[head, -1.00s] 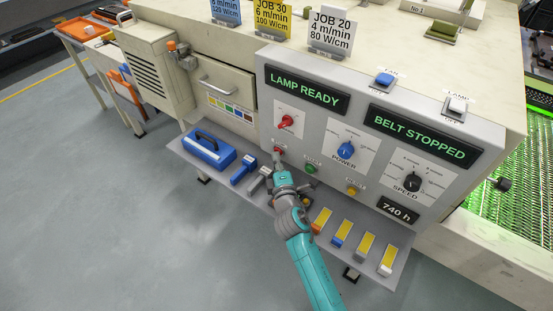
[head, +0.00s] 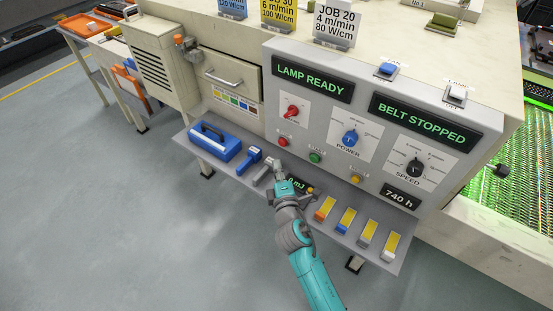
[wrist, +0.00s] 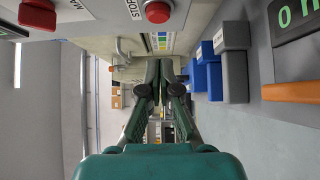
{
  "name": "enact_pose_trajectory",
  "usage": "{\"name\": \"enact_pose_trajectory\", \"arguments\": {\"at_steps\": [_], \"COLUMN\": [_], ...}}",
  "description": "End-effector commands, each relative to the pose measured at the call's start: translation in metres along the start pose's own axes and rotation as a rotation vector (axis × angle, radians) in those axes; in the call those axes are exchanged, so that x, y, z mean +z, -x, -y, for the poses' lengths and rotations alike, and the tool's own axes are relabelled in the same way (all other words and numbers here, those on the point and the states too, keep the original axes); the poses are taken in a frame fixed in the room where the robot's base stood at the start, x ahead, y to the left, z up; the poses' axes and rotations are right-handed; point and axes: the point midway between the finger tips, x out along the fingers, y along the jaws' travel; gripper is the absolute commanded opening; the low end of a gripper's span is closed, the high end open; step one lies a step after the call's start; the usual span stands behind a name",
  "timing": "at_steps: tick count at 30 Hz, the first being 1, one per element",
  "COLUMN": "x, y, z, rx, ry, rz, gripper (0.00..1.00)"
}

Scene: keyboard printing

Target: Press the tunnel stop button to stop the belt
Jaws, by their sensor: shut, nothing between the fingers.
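The red stop button (head: 283,141) is on the grey control panel (head: 272,110), below the red rotary knob (head: 292,111). The wrist view also shows the button (wrist: 158,11) at the top, beside a STOP label (wrist: 133,8). My gripper (head: 278,165) is shut and empty, below the button and apart from it. Its closed fingers also show in the wrist view (wrist: 153,66). The belt display (head: 424,122) reads BELT STOPPED. The lamp display (head: 312,78) reads LAMP READY.
A green button (head: 316,157) and a yellow button (head: 356,179) sit right of the red one.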

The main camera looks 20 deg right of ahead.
Motion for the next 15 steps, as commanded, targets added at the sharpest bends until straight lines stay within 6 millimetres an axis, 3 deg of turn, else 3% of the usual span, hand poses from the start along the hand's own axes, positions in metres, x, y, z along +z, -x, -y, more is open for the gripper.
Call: {"name": "enact_pose_trajectory", "arguments": {"at_steps": [6,15], "x": [-0.001,-0.001], "y": [0.036,0.056], "z": [0.001,0.0], "rx": [-0.001,0.0], "ry": [0.001,0.0], "rz": [-0.001,-0.001], "gripper": [0.0,0.0]}}
